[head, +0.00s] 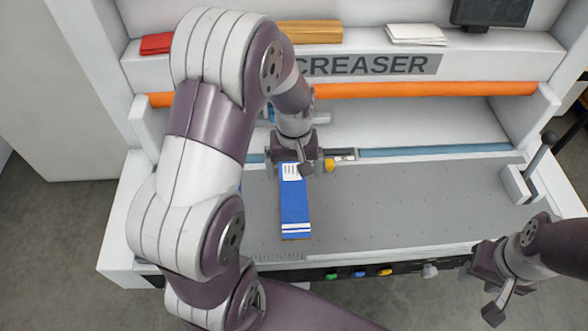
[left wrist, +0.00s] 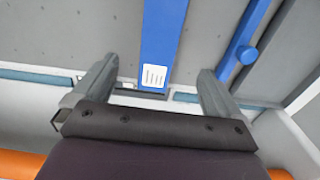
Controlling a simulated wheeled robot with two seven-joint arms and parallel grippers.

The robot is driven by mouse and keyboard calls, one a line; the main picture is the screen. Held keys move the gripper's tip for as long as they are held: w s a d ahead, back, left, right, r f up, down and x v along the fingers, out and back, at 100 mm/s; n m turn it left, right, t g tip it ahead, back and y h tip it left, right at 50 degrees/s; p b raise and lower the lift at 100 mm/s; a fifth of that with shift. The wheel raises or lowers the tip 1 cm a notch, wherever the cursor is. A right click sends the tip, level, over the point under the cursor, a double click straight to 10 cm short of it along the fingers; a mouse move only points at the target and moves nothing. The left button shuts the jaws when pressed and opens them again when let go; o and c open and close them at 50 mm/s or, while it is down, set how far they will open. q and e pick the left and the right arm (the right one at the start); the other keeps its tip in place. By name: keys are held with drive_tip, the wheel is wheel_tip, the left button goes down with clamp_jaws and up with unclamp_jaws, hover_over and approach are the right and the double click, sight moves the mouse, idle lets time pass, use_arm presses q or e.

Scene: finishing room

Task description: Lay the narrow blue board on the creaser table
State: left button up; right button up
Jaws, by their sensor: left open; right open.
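The narrow blue board (head: 295,205), with a white label at its far end and white stripes at its near end, appears to lie flat on the grey bed of the creaser table (head: 400,205). My left gripper (head: 291,165) is open over the board's far, labelled end. In the left wrist view the blue board (left wrist: 164,35) runs between the two spread fingers of my left gripper (left wrist: 157,72), with a gap on each side. My right gripper (head: 482,290) is open and empty off the table's front right corner.
A blue bar with a knob (left wrist: 245,50) lies on the bed beside the board. An orange roller (head: 420,90) crosses the back. A lever (head: 540,155) stands at the right edge. The bed right of the board is clear. My left arm hides the table's left part.

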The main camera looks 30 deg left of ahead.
use_arm(q)
drive_tip(key=s+d+r+m+t, duration=0.1)
drive_tip(key=s+d+r+m, duration=0.3)
drive_tip(key=s, duration=0.4)
drive_tip(key=shift+s+d+r+m, duration=0.35)
drive_tip(key=shift+d+m, duration=0.25)
drive_tip(key=shift+m, duration=0.6)
drive_tip(key=shift+s, duration=0.1)
